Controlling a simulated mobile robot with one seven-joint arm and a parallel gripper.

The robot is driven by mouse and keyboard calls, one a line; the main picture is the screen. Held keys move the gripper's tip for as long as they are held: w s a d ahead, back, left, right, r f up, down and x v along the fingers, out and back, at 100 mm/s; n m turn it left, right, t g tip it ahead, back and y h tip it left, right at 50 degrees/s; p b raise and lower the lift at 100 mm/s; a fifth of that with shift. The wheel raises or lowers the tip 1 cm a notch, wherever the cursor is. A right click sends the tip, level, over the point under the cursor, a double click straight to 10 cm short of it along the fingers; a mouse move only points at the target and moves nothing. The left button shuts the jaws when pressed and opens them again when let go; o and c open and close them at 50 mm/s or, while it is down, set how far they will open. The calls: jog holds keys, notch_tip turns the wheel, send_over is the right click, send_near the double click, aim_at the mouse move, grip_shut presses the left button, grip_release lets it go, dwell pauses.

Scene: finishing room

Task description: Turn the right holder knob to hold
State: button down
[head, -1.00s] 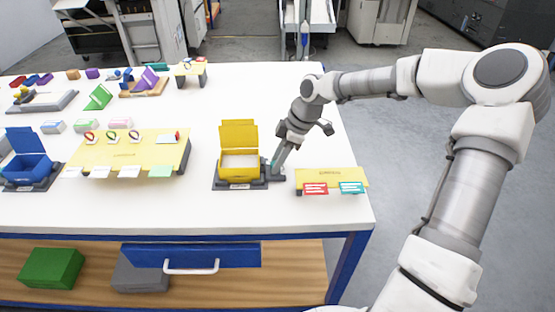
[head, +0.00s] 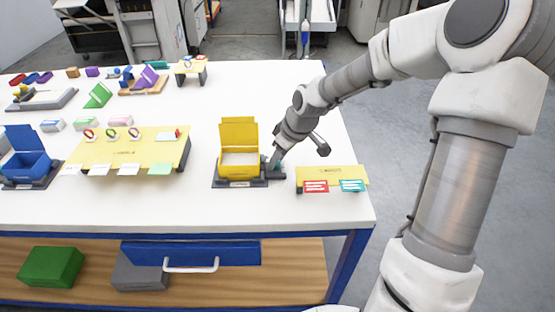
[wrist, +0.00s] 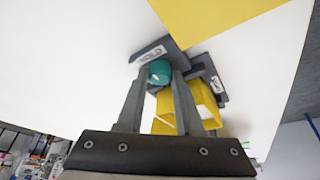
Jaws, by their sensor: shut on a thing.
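The right holder is a dark base (head: 222,183) with an open yellow box (head: 240,172) in it, lid up, near the front of the table. Its teal knob (wrist: 159,72) is in the wrist view, between my gripper's fingertips, beside a label (wrist: 152,53) that seems to read HOLD. My gripper (head: 274,164) reaches down at the right end of the base and is shut on the knob. The fingers cover part of the knob, and I cannot read its pointing direction. The yellow box (wrist: 205,100) also shows behind the fingers in the wrist view.
A yellow stand (head: 330,174) with red and teal cards is close to the right of my gripper. A larger yellow stand (head: 130,155) and a blue box (head: 28,168) are to the left. The white table (head: 250,215) is clear in front of the holder.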

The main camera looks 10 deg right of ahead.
jog(key=shift+m, duration=0.5)
jog(key=c, duration=0.5)
grip_release()
jog(key=shift+c, duration=0.2)
jog(key=p+v, duration=0.5)
jog(key=v, duration=1.2)
jog(key=shift+s+a+r+p, duration=0.2)
jog(key=shift+s+a+p, duration=0.05)
jog(key=shift+p, duration=0.05)
